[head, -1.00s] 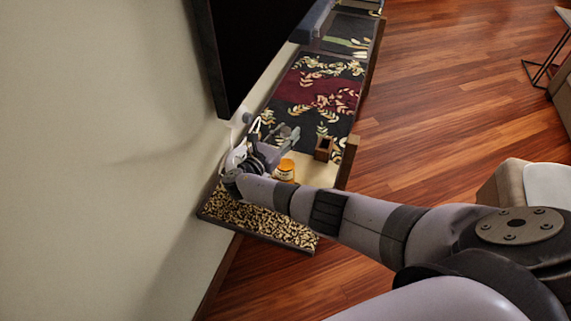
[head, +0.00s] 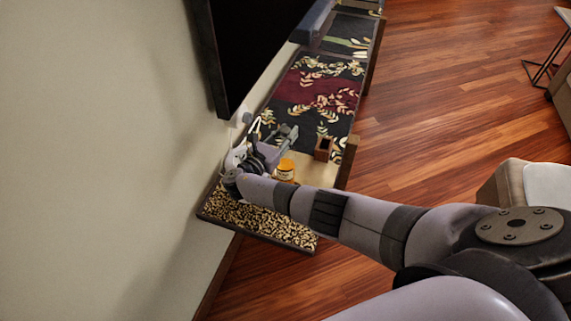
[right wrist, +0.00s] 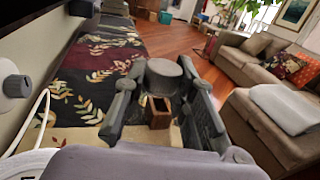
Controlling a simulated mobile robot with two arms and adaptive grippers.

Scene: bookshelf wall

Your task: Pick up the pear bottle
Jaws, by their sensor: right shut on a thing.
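My left gripper is not in view.
An orange jar (head: 285,170) stands beside my arm. A black screen (head: 255,50) hangs on the wall. Wooden floor (head: 440,100) lies free to the right.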

